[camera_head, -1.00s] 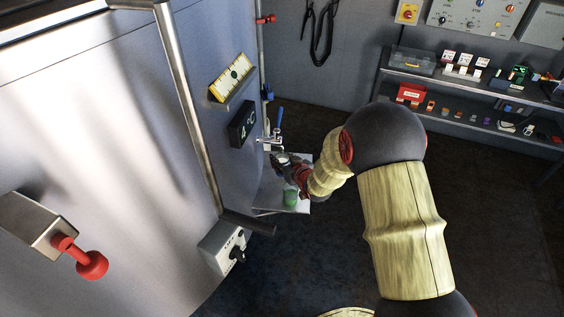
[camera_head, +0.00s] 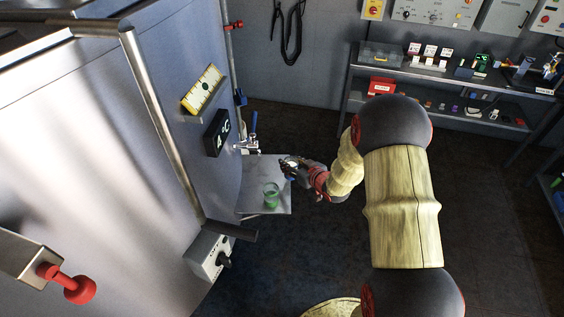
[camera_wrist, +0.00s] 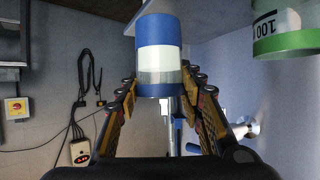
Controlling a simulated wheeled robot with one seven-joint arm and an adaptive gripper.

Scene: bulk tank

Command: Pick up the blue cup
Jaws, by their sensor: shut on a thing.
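The blue cup (camera_wrist: 159,52) is in the wrist view, a clear cup with blue bands at both ends and a white band between them. It sits between the two fingers of my gripper (camera_wrist: 160,90), which is shut on it. In the head view my gripper (camera_head: 287,166) is beside the right edge of the small tank shelf (camera_head: 252,184). The cup is too small and too covered by the gripper to make out there.
A green cup (camera_head: 271,195) stands on the shelf, and shows at the upper right of the wrist view (camera_wrist: 285,35). A tap with a blue lever (camera_head: 252,128) is on the tank above the shelf. Open dark floor (camera_head: 290,260) lies right of the tank. Loaded racks (camera_head: 445,70) stand behind.

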